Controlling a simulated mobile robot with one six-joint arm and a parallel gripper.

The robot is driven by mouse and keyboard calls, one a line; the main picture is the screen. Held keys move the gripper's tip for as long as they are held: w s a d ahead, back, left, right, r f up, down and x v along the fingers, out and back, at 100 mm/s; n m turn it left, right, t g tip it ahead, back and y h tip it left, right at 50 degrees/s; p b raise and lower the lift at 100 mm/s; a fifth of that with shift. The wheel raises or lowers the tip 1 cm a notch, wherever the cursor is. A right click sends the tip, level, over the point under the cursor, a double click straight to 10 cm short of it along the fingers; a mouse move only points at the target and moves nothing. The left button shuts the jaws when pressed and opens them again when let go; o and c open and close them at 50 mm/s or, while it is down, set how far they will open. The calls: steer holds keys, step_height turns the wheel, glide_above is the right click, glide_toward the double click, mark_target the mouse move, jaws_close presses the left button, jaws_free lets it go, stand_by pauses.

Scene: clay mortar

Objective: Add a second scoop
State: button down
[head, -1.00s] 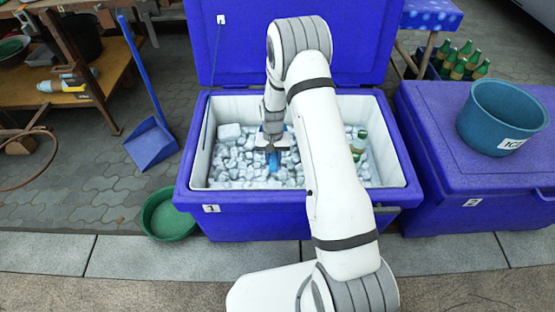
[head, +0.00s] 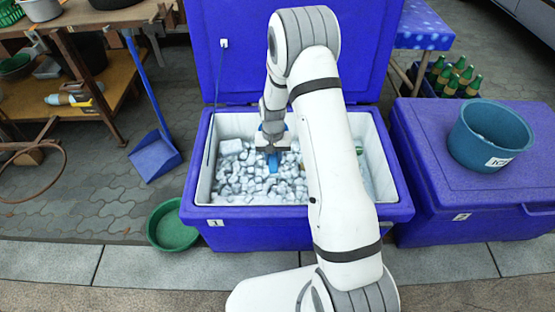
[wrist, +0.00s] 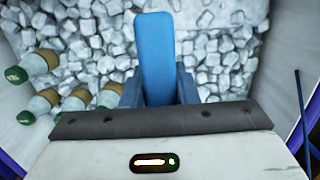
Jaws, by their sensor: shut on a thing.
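My gripper (head: 272,141) is inside the open blue cooler marked 1 (head: 297,222), low over white ice cubes (head: 238,178). It is shut on a blue scoop (head: 273,161), which points down at the ice. In the wrist view the scoop (wrist: 155,58) stands between the fingers (wrist: 158,90), over or against the ice; whether its tip is in the ice, I cannot tell. A teal bucket (head: 490,142) with a white label stands on the closed blue cooler marked 2 (head: 440,180) at the right. Something pale shows inside the bucket.
Several green-capped bottles (wrist: 45,62) lie in the ice at the left of the wrist view. The raised cooler lid (head: 230,70) stands behind. A green basin (head: 172,228) and a blue dustpan (head: 156,157) are on the paving at left.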

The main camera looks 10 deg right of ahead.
steer(key=shift+s+a+r+p, duration=0.15)
steer(key=shift+r+p, duration=0.65)
steer(key=shift+r, duration=0.65)
steer(key=shift+s+d+r+p, duration=0.15)
steer(key=shift+r+p, duration=0.7)
steer(key=shift+r, duration=0.65)
steer(key=shift+s+a+r+p, duration=0.15)
steer(key=shift+r+p, duration=0.65)
steer(key=shift+r, duration=0.65)
steer(key=s+d+r+n+p, duration=0.1)
steer(key=r+p, duration=0.7)
steer(key=r, duration=0.1)
steer(key=s+d+r+n+p, duration=0.1)
steer(key=s+d+r+p, duration=0.1)
steer(key=r+p, duration=0.7)
steer(key=shift+s+r, duration=0.25)
steer(key=shift+r, duration=0.55)
steer(key=shift+f, duration=0.1)
